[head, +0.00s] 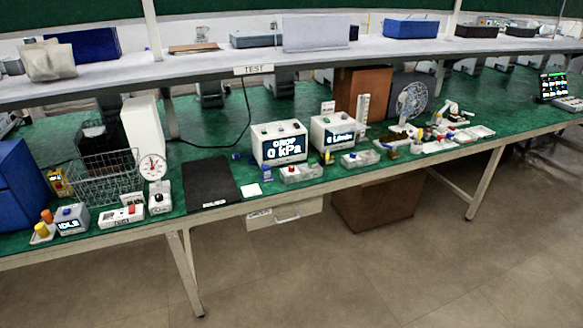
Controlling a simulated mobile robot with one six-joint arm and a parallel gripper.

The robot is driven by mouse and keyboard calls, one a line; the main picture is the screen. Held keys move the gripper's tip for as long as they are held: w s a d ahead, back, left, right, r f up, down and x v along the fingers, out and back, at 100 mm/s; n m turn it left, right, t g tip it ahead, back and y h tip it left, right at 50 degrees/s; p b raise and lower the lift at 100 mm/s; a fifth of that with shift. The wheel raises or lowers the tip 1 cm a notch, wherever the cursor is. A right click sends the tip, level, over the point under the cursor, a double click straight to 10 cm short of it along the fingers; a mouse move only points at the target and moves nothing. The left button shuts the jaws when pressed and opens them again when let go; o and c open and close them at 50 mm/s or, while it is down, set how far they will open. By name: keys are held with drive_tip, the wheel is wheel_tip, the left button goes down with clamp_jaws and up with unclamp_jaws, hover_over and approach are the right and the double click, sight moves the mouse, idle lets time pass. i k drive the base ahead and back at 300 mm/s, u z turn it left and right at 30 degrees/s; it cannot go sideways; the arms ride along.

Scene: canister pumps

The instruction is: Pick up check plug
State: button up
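I cannot tell for certain which item is the check plug; the small parts are too small at this distance. A yellow and orange capped piece (47,217) stands on a small pale base at the front left of the green bench. A small white block with a black knob (159,200) stands near the dial gauge (152,167). Many small parts lie on the right half of the bench, around a white tray (481,132). My gripper is not in view.
The green bench (235,190) carries a display reading 0 kPa (284,147), a second display box (338,137), a wire basket (104,181), a black mat (207,181) and a blue bin (20,185). A shelf (200,66) overhangs its back. The floor (400,270) in front is clear.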

sight(312, 163)
drive_tip(key=z, duration=1.7)
drive_tip(key=k, duration=0.1)
drive_tip(key=u, duration=2.9)
drive_tip(key=i, duration=0.95)
